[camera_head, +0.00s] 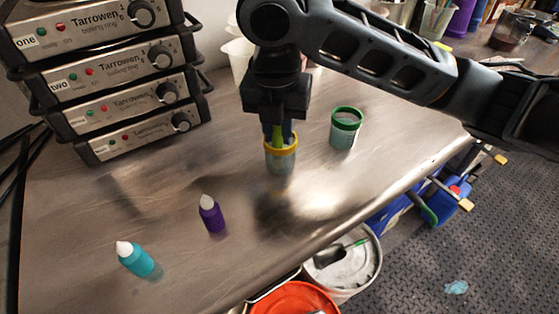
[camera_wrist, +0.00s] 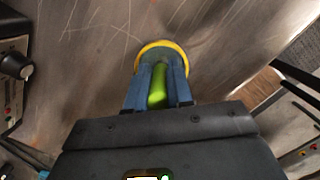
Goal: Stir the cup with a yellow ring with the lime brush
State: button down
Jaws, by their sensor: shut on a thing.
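The cup with a yellow ring (camera_head: 280,160) stands upright on the metal bench in the head view. Its yellow rim also shows in the wrist view (camera_wrist: 163,45). My gripper (camera_head: 278,128) is directly above this cup, pointing down. It is shut on the lime brush (camera_head: 277,136), whose green handle shows between the blue fingers in the wrist view (camera_wrist: 157,88). The brush's lower end is hidden by the cup's wall and my fingers, and it appears to be inside the cup. I cannot tell whether it touches the bottom.
A cup with a green ring (camera_head: 346,128) stands to the right. Stacked boiling-ring units (camera_head: 120,70) fill the back left. Buckets (camera_head: 345,268) stand below the bench's front edge.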

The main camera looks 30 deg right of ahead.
jog(key=shift+a, duration=0.65)
jog(key=shift+s+a+p, duration=0.25)
jog(key=shift+s+p, duration=0.05)
jog(key=shift+s, duration=0.3)
jog(key=shift+s+d, duration=0.4)
jog(key=shift+s, duration=0.15)
jog(key=shift+d, duration=0.6)
jog(key=shift+w+d, duration=0.25)
jog(key=shift+w, duration=0.25)
jog(key=shift+w+a, duration=0.3)
jog(key=shift+w, duration=0.35)
jog(key=shift+a, duration=0.6)
jog(key=shift+s+a, duration=0.3)
jog(key=shift+s, duration=0.15)
jog(key=shift+s+p, duration=0.15)
jog(key=shift+p, duration=0.15)
jog(key=shift+s+d, duration=0.35)
jog(key=shift+s, duration=0.2)
jog(key=shift+d, duration=0.6)
jog(key=shift+w+a, duration=0.35)
jog(key=shift+w, duration=0.25)
